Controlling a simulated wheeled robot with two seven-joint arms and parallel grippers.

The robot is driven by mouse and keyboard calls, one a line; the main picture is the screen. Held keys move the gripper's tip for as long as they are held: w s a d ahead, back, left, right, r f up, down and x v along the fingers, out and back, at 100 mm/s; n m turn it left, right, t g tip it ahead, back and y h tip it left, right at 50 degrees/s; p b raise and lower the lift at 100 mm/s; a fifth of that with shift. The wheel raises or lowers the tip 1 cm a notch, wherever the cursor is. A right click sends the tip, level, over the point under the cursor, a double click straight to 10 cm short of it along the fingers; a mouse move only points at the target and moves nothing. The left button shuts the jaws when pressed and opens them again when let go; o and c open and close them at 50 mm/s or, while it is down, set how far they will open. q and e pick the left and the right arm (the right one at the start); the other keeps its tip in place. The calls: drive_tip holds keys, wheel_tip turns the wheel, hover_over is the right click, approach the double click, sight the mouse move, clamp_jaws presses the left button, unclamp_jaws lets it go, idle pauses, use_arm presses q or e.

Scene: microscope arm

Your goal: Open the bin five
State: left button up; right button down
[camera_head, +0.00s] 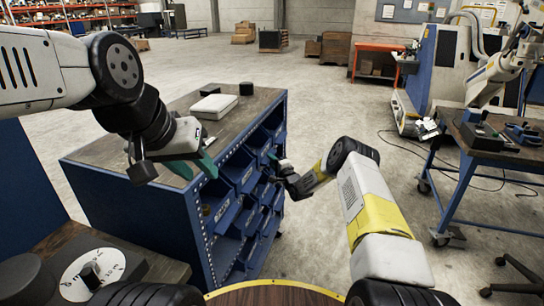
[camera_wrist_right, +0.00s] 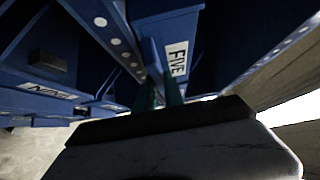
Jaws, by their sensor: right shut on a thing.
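The blue cabinet (camera_head: 190,225) holds several blue bins in its open side. In the right wrist view, bin five (camera_wrist_right: 150,48) carries a white label reading FIVE (camera_wrist_right: 177,60). My right gripper (camera_wrist_right: 161,92) has its green fingers shut on the front of bin five. In the head view my right gripper (camera_head: 279,164) is at the cabinet's bin side, its fingers partly hidden and the bin labels there too small to read. My left gripper (camera_head: 194,168) has green fingers spread apart, empty, above the cabinet's near top corner.
Bin nine (camera_wrist_right: 50,88) is beside bin five in the right wrist view. A white box (camera_head: 214,106) and a dark round object (camera_head: 246,88) are on the cabinet top. A blue-framed table (camera_head: 500,150) stands at the right.

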drive_tip(key=shift+d, duration=0.1)
drive_tip(key=s+d, duration=0.2)
drive_tip(key=d, duration=0.5)
drive_tip(key=s+d, duration=0.3)
drive_tip(key=d, duration=0.5)
drive_tip(key=shift+d, duration=0.1)
drive_tip(key=c, duration=1.4)
unclamp_jaws()
drive_tip(key=shift+c, duration=0.2)
drive_tip(key=v, duration=0.8)
